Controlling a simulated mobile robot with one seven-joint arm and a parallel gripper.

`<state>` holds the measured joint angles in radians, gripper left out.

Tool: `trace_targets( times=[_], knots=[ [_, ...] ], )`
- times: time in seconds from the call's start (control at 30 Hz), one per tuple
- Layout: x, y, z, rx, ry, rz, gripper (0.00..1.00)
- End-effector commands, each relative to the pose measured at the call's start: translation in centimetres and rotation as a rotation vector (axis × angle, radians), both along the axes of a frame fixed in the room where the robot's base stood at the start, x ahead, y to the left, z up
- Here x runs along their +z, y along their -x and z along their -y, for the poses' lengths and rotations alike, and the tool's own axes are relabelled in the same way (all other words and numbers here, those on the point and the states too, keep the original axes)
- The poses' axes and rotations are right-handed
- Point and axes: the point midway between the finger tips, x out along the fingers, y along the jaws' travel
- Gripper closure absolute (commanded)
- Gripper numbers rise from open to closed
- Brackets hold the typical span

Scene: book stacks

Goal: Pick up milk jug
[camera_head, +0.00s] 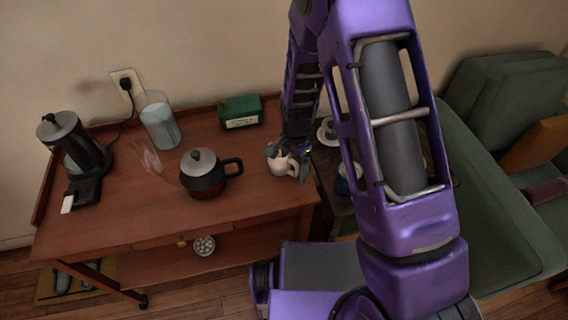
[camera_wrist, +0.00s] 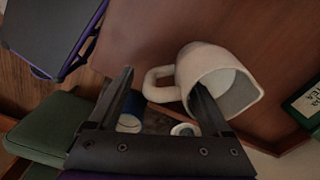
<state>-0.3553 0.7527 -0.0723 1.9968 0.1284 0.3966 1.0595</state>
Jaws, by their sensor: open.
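The milk jug (camera_head: 282,165) is small and cream-white and stands near the right end of the reddish wooden table (camera_head: 110,220). In the wrist view the jug (camera_wrist: 195,60) shows its open mouth and spout towards the right and its loop handle to the left. My gripper (camera_head: 289,156) is at the jug in the head view and partly covers it. In the wrist view my gripper (camera_wrist: 162,77) is open. Its right finger overlaps the jug's mouth and seems to reach into it; its left finger is beyond the handle. Contact cannot be told.
A dark coffee pot (camera_head: 204,178), a glass (camera_head: 160,120), a green tea box (camera_head: 240,112) and a coffee maker (camera_head: 75,145) stand on the table. To the right are a darker side table with a blue-and-white cup (camera_head: 348,180) and a green sofa (camera_head: 485,215).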

Motion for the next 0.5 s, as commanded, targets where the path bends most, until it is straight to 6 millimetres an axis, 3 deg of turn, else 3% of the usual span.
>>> trace_targets(
  times=[0.1, 0.33, 0.5],
  knots=[
    [-0.89, -0.01, 0.01, -0.001, 0.0, 0.0, 0.18],
    [-0.94, -0.04, 0.0, -0.001, -0.001, 0.001, 0.18],
    [-0.93, -0.02, 0.01, -0.001, -0.001, 0.001, 0.48]
  ],
)
